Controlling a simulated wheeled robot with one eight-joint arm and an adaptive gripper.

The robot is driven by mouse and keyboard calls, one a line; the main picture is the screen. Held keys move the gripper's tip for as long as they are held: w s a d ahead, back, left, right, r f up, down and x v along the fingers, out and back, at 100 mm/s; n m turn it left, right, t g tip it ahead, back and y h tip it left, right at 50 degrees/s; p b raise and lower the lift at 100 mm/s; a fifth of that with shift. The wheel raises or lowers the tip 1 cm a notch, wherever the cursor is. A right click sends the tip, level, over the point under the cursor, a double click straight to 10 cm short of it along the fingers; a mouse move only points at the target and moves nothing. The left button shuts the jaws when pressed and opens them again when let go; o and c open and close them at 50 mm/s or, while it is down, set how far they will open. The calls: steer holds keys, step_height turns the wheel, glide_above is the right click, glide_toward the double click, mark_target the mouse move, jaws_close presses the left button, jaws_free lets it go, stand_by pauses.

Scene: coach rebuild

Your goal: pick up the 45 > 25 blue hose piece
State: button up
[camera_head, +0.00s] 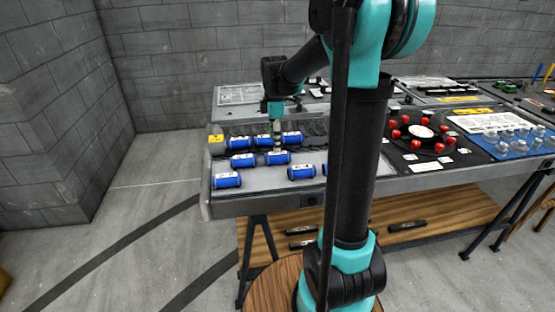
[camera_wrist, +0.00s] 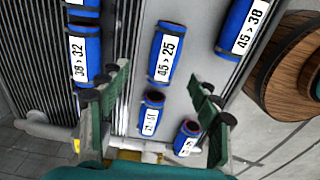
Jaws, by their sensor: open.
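The 45 > 25 blue hose piece (camera_wrist: 166,54) lies on the grey tray surface in the wrist view, its white label facing up. In the head view it appears to be the blue piece (camera_head: 277,158) in the middle row, its label too small to read there. My gripper (camera_wrist: 158,90) is open and empty above the tray, fingers spread to either side of this piece's column. The piece lies ahead of the fingertips, not between the pads. In the head view my gripper (camera_head: 277,143) hangs pointing down over the back of the middle row.
A 45 > 38 piece (camera_wrist: 243,28) lies to the right and a 38 > 32 piece (camera_wrist: 85,58) to the left. A red-knobbed dial panel (camera_head: 420,133) stands to the right.

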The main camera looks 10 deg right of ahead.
mark_target(278, 154)
steer(key=shift+s+d+f, duration=0.1)
steer(key=shift+d+f, duration=0.05)
steer(key=shift+f, duration=0.85)
steer(key=shift+s+d+f, duration=0.1)
steer(key=shift+s+f, duration=0.05)
steer(key=shift+f, duration=0.8)
steer(key=shift+s+d+f, duration=0.1)
steer(key=shift+d+f, duration=0.05)
steer(key=shift+f, duration=0.85)
steer(key=c, duration=1.3)
steer(key=shift+r, duration=0.15)
